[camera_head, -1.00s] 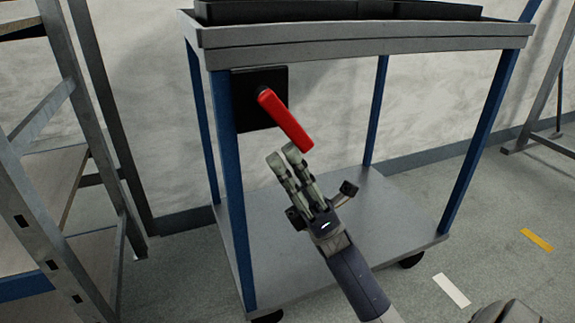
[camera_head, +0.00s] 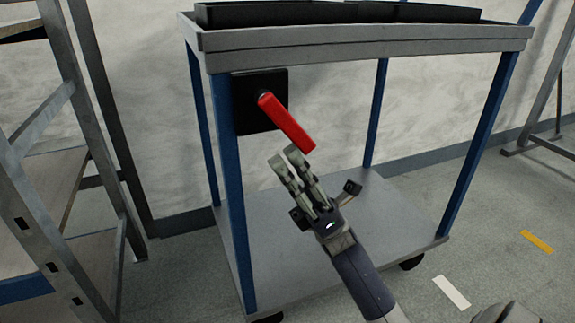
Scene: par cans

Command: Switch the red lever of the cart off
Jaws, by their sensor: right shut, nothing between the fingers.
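The red lever (camera_head: 287,123) is on a black plate (camera_head: 258,86) at the upper left of the cart (camera_head: 360,48). It slants from its pivot at the upper left down to the lower right. My right gripper (camera_head: 284,156) is shut and empty, just below the lever's lower end. Its fingertips point up toward the lever; whether they touch it I cannot tell, but a small gap seems to show. My left gripper is not in view.
The cart has blue legs, a grey lower shelf (camera_head: 400,212) and black trays (camera_head: 300,12) on top. A metal shelf rack (camera_head: 40,180) stands at the left. A pale wall is behind. Floor with yellow and white marks is open at the right.

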